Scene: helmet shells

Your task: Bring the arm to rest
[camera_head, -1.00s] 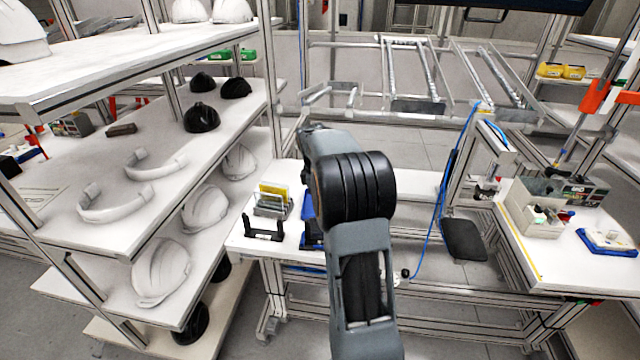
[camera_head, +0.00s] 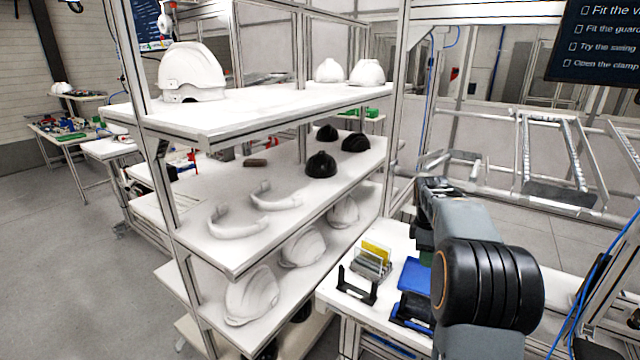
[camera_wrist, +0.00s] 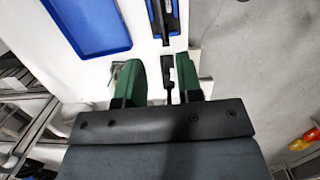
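My arm (camera_head: 485,285) shows at the lower right of the head view, reaching over the white workbench (camera_head: 385,240). My gripper (camera_wrist: 158,72) shows in the wrist view with its two green fingers apart. Nothing is clearly gripped. A narrow dark part shows between the fingers, and I cannot tell what it belongs to. The gripper's fingertips cannot be made out in the head view. Beyond the fingers in the wrist view are a blue tray (camera_wrist: 90,22) and a blue and black fixture (camera_wrist: 168,22) on the white bench.
A shelf rack (camera_head: 225,125) with white helmet shells (camera_head: 193,72), black shells (camera_head: 321,165) and curved white parts (camera_head: 238,225) stands to the left of the arm. A black holder (camera_head: 357,287) and a card stand (camera_head: 372,260) sit on the bench. Open floor (camera_head: 80,260) lies at far left.

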